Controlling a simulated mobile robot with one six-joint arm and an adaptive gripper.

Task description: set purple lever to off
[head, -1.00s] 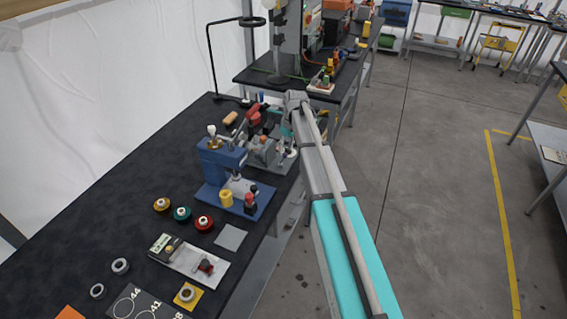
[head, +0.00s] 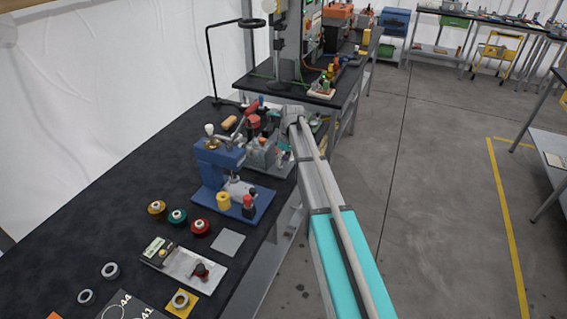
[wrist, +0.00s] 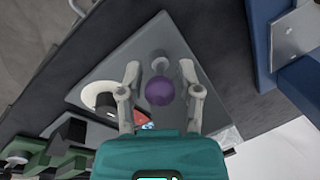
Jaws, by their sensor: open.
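In the wrist view, the purple lever's round knob (wrist: 160,91) sits between the two fingers of my gripper (wrist: 160,72), with a pale round part just beyond it. The fingers are open, one on each side of the knob, with a visible gap on both sides. The lever stands over a grey plate (wrist: 120,62). In the head view, my arm reaches to the grey device (head: 262,153) on the dark bench. My gripper is largely hidden there, and I cannot make out the purple knob. The lever's exact position is unclear.
A blue press (head: 218,165) stands close by on the near side of the bench. A red-handled tool (head: 252,122) lies behind the device. Open floor (head: 430,200) is to the right.

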